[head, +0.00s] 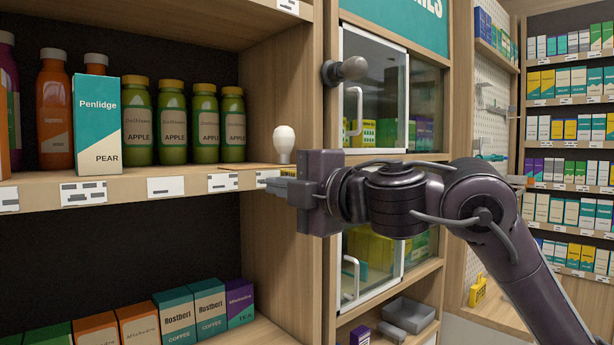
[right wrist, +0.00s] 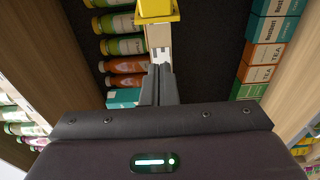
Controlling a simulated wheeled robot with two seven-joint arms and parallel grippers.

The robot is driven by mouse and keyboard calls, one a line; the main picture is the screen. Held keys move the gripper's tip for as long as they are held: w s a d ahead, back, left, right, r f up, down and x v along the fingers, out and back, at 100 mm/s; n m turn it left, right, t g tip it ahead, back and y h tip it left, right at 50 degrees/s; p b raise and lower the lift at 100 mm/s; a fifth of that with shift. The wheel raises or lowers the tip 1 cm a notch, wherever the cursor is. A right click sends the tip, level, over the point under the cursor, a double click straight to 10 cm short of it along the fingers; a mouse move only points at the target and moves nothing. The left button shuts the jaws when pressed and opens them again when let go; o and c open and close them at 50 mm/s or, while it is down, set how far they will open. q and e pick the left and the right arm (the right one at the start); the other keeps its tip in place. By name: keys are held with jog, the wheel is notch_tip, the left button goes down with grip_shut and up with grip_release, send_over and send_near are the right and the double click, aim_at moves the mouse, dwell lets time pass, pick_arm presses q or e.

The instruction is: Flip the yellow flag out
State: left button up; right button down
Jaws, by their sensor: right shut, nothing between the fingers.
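In the right wrist view a yellow piece (right wrist: 157,12), likely the flag, lies beyond my fingertips at the top edge, partly cut off. In the head view a small yellow patch (head: 288,171) shows at the shelf edge, just above my right gripper's fingers; most of it is hidden or too small to make out. My right gripper (head: 275,186) is shut and empty in front of the shelf's label strip. Its closed fingers also show in the right wrist view (right wrist: 160,72), pointing toward the yellow piece. I cannot tell whether they touch it. My left gripper is not in view.
A white bulb-shaped piece (head: 284,140) stands at the shelf's right end. Green apple bottles (head: 172,125) and a Penlidge box (head: 97,125) stand on that shelf. Boxes (head: 175,315) fill the shelf below. A glass-door cabinet (head: 372,95) is behind my right arm.

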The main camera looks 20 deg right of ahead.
jog(key=w+d+p, duration=0.1)
jog(key=w+d, duration=0.1)
jog(key=d, duration=0.3)
jog(key=shift+d, duration=0.35)
dwell(0.4)
jog(key=shift+w, duration=0.15)
